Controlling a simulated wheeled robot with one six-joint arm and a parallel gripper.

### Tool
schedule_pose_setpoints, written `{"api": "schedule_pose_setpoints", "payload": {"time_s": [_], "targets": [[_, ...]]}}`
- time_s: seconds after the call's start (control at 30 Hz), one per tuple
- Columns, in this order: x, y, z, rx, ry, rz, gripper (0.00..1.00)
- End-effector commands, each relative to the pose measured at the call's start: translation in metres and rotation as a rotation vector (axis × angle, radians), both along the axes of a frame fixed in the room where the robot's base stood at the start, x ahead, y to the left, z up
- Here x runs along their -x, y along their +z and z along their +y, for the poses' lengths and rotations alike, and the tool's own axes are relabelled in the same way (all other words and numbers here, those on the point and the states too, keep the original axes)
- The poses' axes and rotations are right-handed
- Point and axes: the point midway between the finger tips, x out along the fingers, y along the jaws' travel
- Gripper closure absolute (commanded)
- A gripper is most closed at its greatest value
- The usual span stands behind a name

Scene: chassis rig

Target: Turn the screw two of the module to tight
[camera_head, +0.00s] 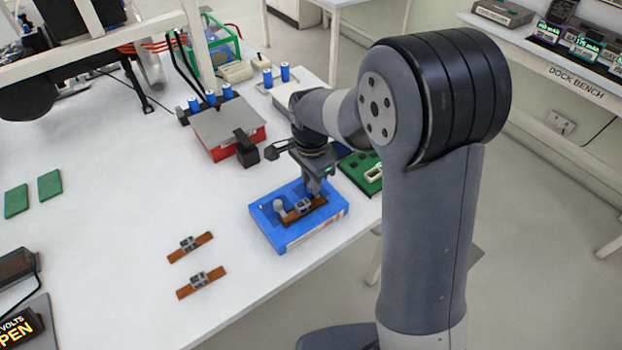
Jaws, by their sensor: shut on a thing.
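The module (301,211), a brown strip with a grey block in its middle, lies on a blue box (268,229) near the table's front edge. A rounded grey screw head (278,205) stands at the strip's left end. My gripper (313,191) points down over the strip's right end. It is shut on what appears to be screw two there, which the fingers mostly hide. How far either screw is turned cannot be told at this size.
Two loose brown strips (190,247) (202,282) with grey blocks lie to the left. A red box with a grey lid (218,126) and a black block (246,148) stand behind. A green board (357,170) lies close right of the blue box.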

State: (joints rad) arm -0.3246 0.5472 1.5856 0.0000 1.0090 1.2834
Motion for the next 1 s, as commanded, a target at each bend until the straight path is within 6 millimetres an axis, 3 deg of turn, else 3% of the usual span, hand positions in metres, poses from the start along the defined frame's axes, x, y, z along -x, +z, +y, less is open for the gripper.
{"api": "schedule_pose_setpoints", "payload": {"time_s": [0.5,0.53,0.6,0.77,1.0], "targets": [[-0.0006,0.0007,0.0003,0.000,-0.018,-0.002,1.00],[-0.0006,0.0007,0.0003,0.000,-0.018,-0.002,0.79],[-0.0005,0.0007,0.0003,0.000,-0.018,-0.002,0.73],[-0.0002,0.0004,0.0002,-0.001,-0.018,-0.001,0.60],[-0.0002,0.0007,0.0001,-0.001,-0.018,-0.001,0.59]]}}
